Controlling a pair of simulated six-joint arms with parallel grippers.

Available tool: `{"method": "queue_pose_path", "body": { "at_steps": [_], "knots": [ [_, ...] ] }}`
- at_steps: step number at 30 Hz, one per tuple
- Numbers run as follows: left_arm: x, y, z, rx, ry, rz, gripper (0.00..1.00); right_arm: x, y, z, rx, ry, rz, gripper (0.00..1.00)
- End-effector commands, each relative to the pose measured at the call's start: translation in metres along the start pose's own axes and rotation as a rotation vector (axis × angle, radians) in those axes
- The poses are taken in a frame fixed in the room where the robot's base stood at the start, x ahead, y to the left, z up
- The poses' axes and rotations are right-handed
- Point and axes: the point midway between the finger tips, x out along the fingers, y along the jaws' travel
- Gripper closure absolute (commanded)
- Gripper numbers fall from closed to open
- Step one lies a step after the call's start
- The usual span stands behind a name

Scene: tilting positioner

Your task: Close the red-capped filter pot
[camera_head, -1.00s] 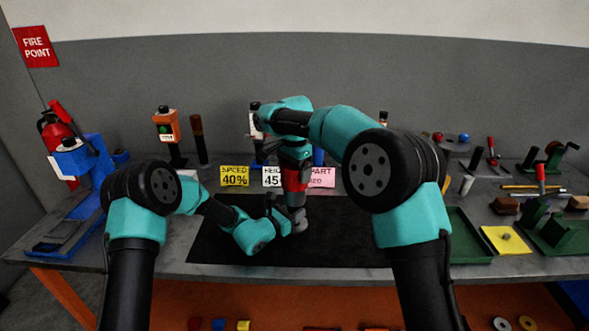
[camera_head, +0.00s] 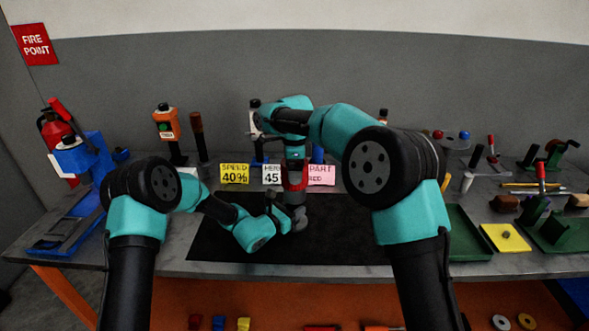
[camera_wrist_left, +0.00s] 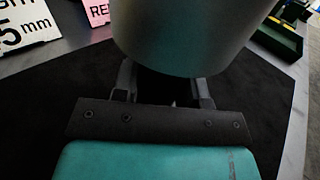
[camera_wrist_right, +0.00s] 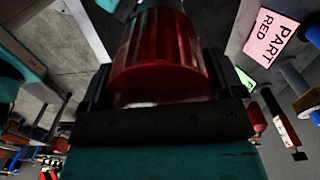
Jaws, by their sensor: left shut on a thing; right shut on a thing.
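The filter pot's grey body (camera_head: 298,222) stands on the black mat. It fills the upper part of the left wrist view (camera_wrist_left: 185,35) as a smooth metal cylinder. My left gripper (camera_head: 284,215) is shut on this body from the left, low down. The ribbed red cap (camera_wrist_right: 160,70) is between the jaws of my right gripper (camera_wrist_right: 155,95), which is shut on it. In the head view the red cap (camera_head: 304,182) is right above the grey body, partly covered by the right gripper's dark parts. I cannot tell whether the cap is seated on the body.
Signs stand behind the mat: yellow speed (camera_head: 234,173), white height (camera_head: 272,174) and pink part (camera_head: 321,175). A blue press (camera_head: 85,165) is at the left. Green trays (camera_head: 466,238) and a yellow pad (camera_head: 506,238) are at the right. The black mat (camera_head: 345,240) has free room around the pot.

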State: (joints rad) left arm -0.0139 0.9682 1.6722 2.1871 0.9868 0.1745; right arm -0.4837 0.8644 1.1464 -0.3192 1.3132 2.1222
Motion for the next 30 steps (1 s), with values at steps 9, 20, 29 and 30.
{"method": "queue_pose_path", "body": {
  "at_steps": [9,20,29,30],
  "knots": [
    [-0.0001,0.0002,-0.0003,0.0,0.001,0.0,1.0,-0.0013,-0.0005,-0.0001,0.427,-0.001,-0.003,0.39],
    [-0.0001,0.0002,-0.0004,0.0,0.001,0.0,1.0,-0.0014,-0.0007,-0.0003,0.717,-0.002,-0.003,0.39],
    [-0.0001,0.0001,-0.0004,0.0,0.001,0.0,1.0,-0.0015,-0.0007,-0.0003,0.716,-0.003,-0.003,0.08],
    [-0.0001,0.0001,-0.0004,0.0,0.001,0.0,1.0,-0.0014,-0.0007,-0.0003,0.716,-0.002,-0.003,0.04]
  ]
}}
